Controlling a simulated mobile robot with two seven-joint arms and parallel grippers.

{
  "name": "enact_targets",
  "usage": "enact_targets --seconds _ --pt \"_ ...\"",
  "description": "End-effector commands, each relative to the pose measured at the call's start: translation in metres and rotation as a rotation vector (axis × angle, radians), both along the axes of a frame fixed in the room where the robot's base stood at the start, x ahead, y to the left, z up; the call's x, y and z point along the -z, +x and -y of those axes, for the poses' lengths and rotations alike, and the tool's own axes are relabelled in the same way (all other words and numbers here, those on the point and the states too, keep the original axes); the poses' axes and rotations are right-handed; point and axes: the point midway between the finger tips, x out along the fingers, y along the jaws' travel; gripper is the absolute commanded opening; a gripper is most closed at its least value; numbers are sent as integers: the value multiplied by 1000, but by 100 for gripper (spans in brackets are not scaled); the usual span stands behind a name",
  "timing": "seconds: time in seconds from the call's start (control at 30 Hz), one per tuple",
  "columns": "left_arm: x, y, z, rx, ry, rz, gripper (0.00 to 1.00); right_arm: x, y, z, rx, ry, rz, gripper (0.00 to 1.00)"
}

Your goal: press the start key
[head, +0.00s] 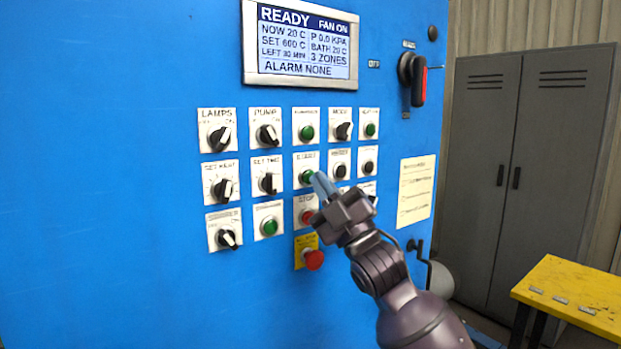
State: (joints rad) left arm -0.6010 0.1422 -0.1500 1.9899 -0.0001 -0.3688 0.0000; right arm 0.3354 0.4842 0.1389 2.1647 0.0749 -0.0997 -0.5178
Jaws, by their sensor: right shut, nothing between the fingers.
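A blue control panel (120,180) faces me with rows of white-plated keys and knobs. A green key (307,177) sits in the middle column, directly above the plate marked STOP (306,199); its own label is too blurred to read surely. My right gripper (320,183) is shut and empty, its fingertips at the lower right edge of this green key. I cannot tell whether they touch it. The gripper partly covers the red stop key (307,217). The display (304,45) reads READY, FAN ON and ALARM NONE. My left gripper is not in view.
A red mushroom button (314,260) on a yellow plate sits below STOP, close to my right wrist. Other knobs and keys surround the fingertips. A red-black rotary switch (417,80) is at upper right. Grey lockers (530,160) and a yellow table (575,290) stand at right.

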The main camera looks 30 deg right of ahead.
Motion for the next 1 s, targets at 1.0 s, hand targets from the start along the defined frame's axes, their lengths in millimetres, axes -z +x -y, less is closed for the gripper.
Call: enact_targets --seconds 1.0 --pt "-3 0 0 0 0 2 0 0 11 -1 -1 1 0 0"
